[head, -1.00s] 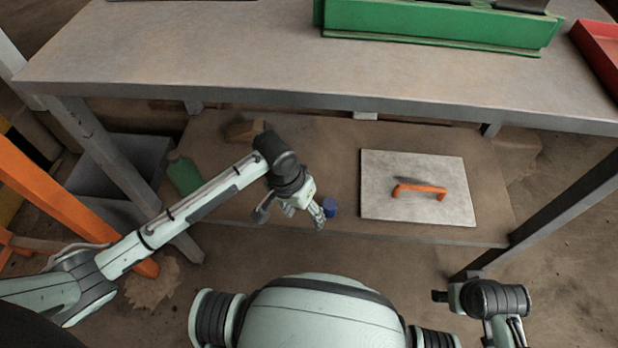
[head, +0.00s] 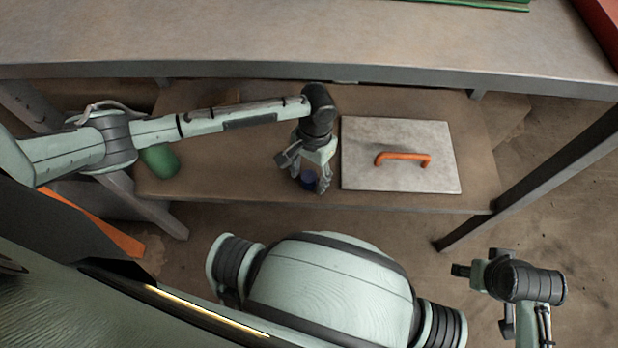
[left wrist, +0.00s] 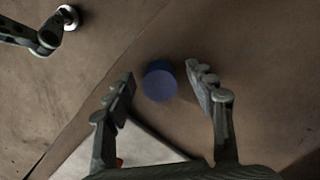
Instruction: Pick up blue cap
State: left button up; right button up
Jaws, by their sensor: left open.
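The blue cap (head: 309,180) is on the lower shelf (head: 240,180) near its front edge, partly covered by my left gripper in the head view. In the left wrist view the cap (left wrist: 160,80) is a dark blue round thing between the two fingertips, with gaps on both sides. My left gripper (head: 308,178) is open and points down at the cap. Its fingers (left wrist: 165,90) also show in the left wrist view. My right gripper (head: 458,270) is at the lower right of the head view, away from the shelf; its jaw state is unclear.
A grey-white board with an orange handle (head: 402,158) lies on the shelf just right of the left gripper. A green bottle-like thing (head: 160,160) is at the shelf's left. The upper tabletop (head: 300,35) overhangs the back. A table leg (head: 520,175) stands at right.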

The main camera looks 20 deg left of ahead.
pick_arm(q)
jog(key=c, duration=0.9)
jog(key=shift+r, duration=0.1)
